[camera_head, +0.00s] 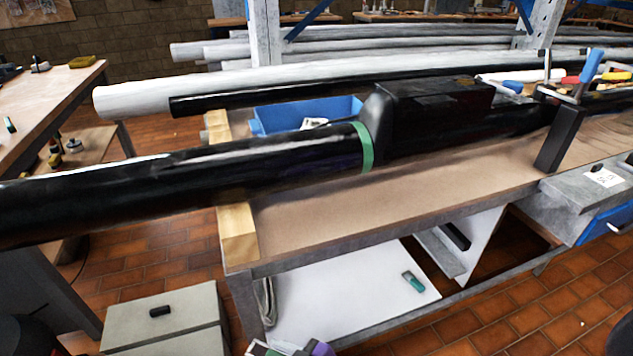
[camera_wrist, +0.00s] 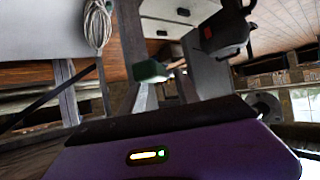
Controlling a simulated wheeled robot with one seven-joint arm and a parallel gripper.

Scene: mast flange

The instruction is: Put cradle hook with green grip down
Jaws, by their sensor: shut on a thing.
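My gripper (camera_wrist: 164,90) is shut on the cradle hook with the green grip. The dark green grip (camera_wrist: 150,70) shows just beyond my fingers in the wrist view. The rest of the hook is hidden or too dark to tell. In the head view only a purple part of my gripper (camera_head: 320,348) shows at the bottom edge, low in front of the workbench (camera_head: 400,200). The hook cannot be made out clearly there.
A long black mast (camera_head: 150,180) with a green band lies across the workbench and a wooden block (camera_head: 238,232). A white lower shelf (camera_head: 340,300) holds a small teal-handled tool (camera_head: 412,281) and has free room. A grey cabinet (camera_head: 165,315) stands at lower left. Coiled rope (camera_wrist: 98,24) hangs nearby.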

